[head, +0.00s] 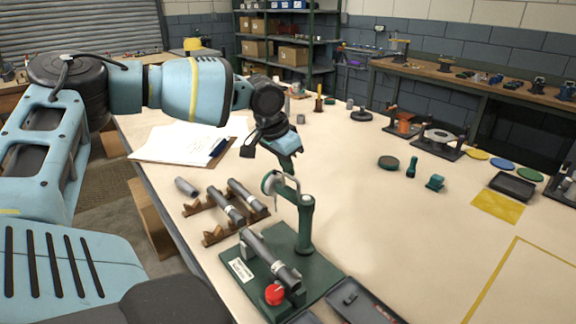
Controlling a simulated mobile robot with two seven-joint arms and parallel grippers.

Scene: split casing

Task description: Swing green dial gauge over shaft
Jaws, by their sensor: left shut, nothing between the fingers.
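The green dial gauge stands on a green post (305,228) that rises from a green base plate (236,279). Its round pale dial (269,182) is on an arm reaching left from the post top. The grey shaft (266,254) lies across supports on the plate, left of the post. In the picture the dial is above the shaft's far end; I cannot tell whether it is directly over it. My left gripper (288,164) is shut and empty, pointing down just above the gauge arm; I cannot tell whether it touches. My right gripper is out of view.
A red knob (275,294) is at the plate's front. Wooden racks with grey shafts (226,207) stand left of the plate. A clipboard with papers (185,142) lies behind, and a dark tray (360,303) at the front.

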